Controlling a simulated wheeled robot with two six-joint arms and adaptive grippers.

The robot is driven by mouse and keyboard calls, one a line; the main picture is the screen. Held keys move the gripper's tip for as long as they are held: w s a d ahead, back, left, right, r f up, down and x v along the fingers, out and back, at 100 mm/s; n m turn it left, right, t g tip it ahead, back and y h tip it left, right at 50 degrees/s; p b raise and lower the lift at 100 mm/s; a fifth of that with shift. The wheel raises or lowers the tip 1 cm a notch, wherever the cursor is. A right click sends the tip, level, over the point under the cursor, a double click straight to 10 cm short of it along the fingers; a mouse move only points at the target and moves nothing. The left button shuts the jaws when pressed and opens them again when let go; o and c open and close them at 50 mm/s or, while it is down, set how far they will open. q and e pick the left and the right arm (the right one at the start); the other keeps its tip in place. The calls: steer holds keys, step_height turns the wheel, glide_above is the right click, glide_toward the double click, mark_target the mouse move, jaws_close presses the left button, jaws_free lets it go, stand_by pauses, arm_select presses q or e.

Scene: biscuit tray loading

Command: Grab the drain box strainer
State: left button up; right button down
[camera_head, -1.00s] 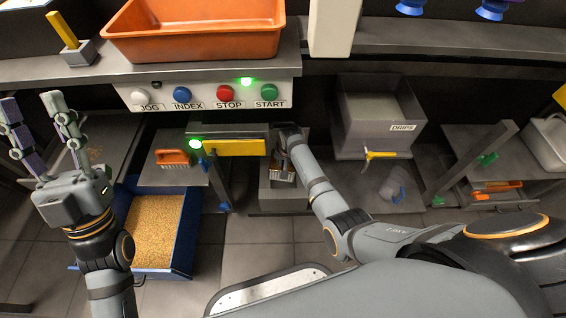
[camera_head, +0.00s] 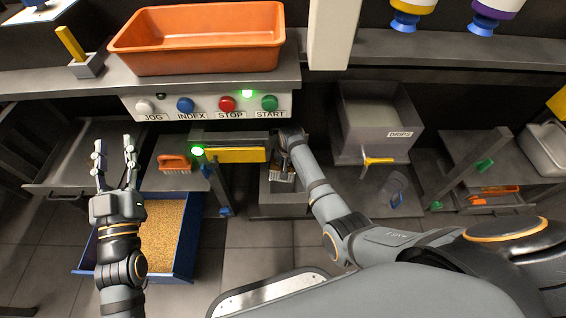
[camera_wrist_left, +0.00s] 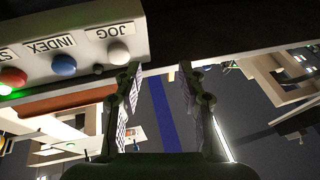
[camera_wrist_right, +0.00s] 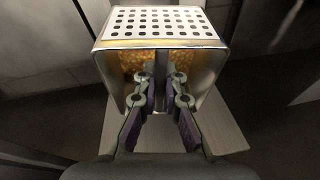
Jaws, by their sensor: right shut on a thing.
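The drain box strainer (camera_wrist_right: 165,28) is a metal box with a perforated plate and orange-brown crumbs inside, in the right wrist view. It also shows in the head view (camera_head: 283,179), below the yellow bar, partly hidden by my right arm. My right gripper (camera_wrist_right: 163,82) is shut on the strainer's upright middle part; the exact contact is partly hidden by the fingers. In the head view my right gripper (camera_head: 283,155) is low under the bench. My left gripper (camera_head: 115,160) is open and empty at the left, its fingers pointing up; its fingers are apart in the left wrist view (camera_wrist_left: 158,85).
A button panel (camera_head: 208,116) and an orange tub (camera_head: 200,63) are above. A blue bin (camera_head: 188,240) of crumbs stands behind my left arm. An orange brush (camera_head: 174,161) lies on a shelf. A grey DRIPS box (camera_head: 375,151) is right of my right gripper.

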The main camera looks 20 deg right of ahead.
arm_select(q)
steer(key=shift+w+f+g, duration=0.1)
steer(key=shift+f+g, duration=0.5)
steer(key=shift+f, duration=0.65)
steer(key=shift+w+f+g, duration=0.1)
steer(key=shift+f+g, duration=0.5)
steer(key=shift+f, duration=0.6)
arm_select(e)
steer(key=shift+r, duration=0.5)
